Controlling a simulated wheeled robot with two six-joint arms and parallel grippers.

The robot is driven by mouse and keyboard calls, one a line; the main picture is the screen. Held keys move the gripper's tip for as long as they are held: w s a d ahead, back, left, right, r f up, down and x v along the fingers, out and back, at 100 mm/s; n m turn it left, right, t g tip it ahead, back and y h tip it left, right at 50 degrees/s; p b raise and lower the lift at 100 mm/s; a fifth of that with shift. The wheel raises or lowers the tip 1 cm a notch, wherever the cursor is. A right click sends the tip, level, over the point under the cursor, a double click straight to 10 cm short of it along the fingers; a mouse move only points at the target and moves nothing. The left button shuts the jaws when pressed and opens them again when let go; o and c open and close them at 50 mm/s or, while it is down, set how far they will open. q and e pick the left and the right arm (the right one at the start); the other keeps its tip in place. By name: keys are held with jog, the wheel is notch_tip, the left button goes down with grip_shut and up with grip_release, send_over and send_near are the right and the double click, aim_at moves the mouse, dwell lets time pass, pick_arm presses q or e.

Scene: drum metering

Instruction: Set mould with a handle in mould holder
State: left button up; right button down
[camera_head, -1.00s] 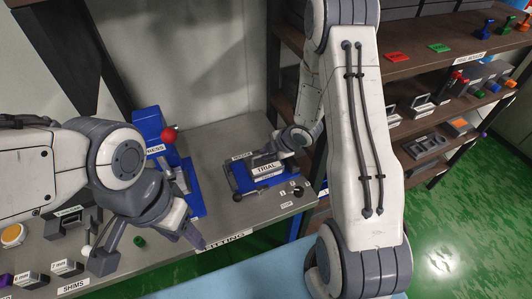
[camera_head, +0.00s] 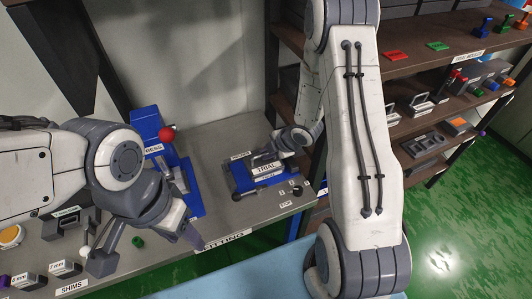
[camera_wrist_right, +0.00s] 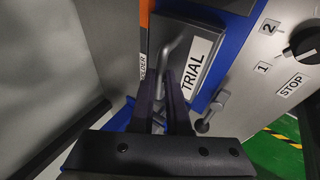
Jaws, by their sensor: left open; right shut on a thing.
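The blue mould holder (camera_head: 240,183), labelled HOLDER and TRIAL, stands on the bench. In the right wrist view, a grey mould (camera_wrist_right: 205,22) with a bent metal handle (camera_wrist_right: 172,48) lies at the blue holder (camera_wrist_right: 236,44). My right gripper (camera_wrist_right: 165,88) is shut on the handle; its fingers hide the lower part of it. In the head view my right gripper (camera_head: 280,150) is over the holder. I cannot tell whether the mould is fully seated. My left gripper (camera_head: 153,236) is open and empty above the bench front, left of the holder.
A blue press (camera_head: 147,125) with a red ball knob (camera_head: 166,134) stands left of the holder. A dial (camera_wrist_right: 304,43) marked 1, 2 and STOP is right of it. Shims (camera_head: 66,268) lie at the front left. Shelves (camera_head: 420,105) with moulds and stamps stand at right.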

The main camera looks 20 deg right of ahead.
jog(key=c, duration=0.8)
grip_release()
jog(key=shift+f, duration=0.15)
